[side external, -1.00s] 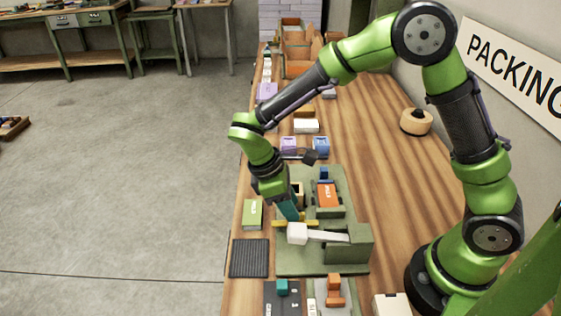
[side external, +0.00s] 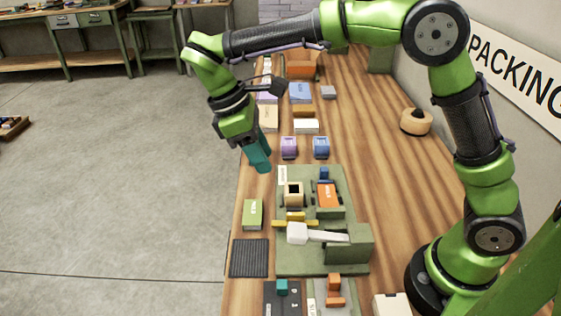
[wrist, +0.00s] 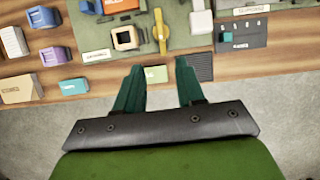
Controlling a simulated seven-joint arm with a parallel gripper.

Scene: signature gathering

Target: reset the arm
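My gripper (side external: 257,163) has teal fingers and hangs above the left edge of the wooden bench (side external: 392,160), clear of the things on it. In the wrist view my gripper (wrist: 158,68) shows its two fingers apart with nothing held between them. The green fixture (side external: 290,262) with a white-headed lever (side external: 318,236) stands on the bench to the lower right of the gripper. A square tan piece with a dark opening (side external: 293,194), a yellow piece (side external: 289,218) and an orange block (side external: 327,195) sit on the fixture.
Bare bench lies right of the blocks.

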